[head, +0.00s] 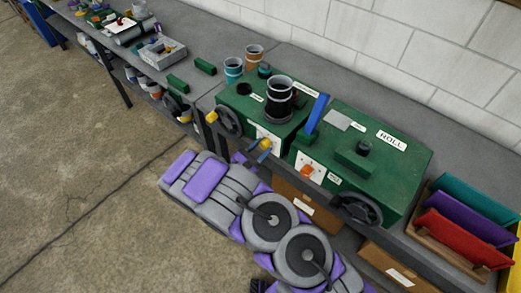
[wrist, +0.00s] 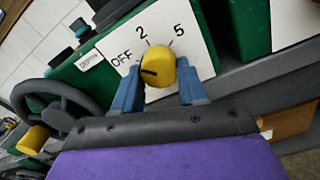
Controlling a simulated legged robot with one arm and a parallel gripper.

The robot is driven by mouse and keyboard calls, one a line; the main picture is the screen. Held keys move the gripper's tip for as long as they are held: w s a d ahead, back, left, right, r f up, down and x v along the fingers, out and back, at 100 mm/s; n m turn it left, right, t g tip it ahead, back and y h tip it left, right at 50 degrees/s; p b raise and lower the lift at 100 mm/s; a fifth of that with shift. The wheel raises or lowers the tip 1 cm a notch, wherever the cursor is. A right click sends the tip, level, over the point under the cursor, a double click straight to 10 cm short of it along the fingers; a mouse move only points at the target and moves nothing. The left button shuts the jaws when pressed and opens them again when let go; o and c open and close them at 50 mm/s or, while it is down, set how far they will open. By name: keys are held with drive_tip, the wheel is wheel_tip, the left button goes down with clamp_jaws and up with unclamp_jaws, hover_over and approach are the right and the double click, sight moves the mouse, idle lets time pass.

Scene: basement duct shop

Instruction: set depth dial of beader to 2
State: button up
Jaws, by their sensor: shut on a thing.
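The yellow dial (wrist: 158,66) sits on a white plate (wrist: 205,60) marked OFF, 2 and 5, on the front of a green machine (wrist: 112,45). The dial's dark pointer line points left, toward the OFF side, away from the 2. My gripper (wrist: 160,88) is shut on the dial, with one blue finger at each side. In the head view the yellow dial (head: 265,143) is partly hidden by my gripper (head: 260,149) at the front of the left green machine (head: 236,104).
A dark handwheel (head: 229,121) is left of the dial. A blue lever (head: 317,113) stands to its right. A second green machine marked ROLL (head: 400,160) has an orange knob (head: 307,172). Concrete floor is open at the left.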

drive_tip(key=m+b, duration=0.2)
drive_tip(key=m, duration=0.2)
drive_tip(key=shift+w+a+f+b, duration=0.1)
drive_tip(key=shift+f+b, duration=0.05)
drive_tip(key=shift+b, duration=0.2)
drive_tip(key=shift+m+b, duration=1.8)
drive_tip(key=shift+m, duration=0.5)
drive_tip(key=o, duration=1.1)
drive_tip(key=shift+c, duration=0.2)
drive_tip(key=p+v, duration=0.3)
drive_tip(key=v, duration=1.4)
drive_tip(key=shift+a, duration=0.3)
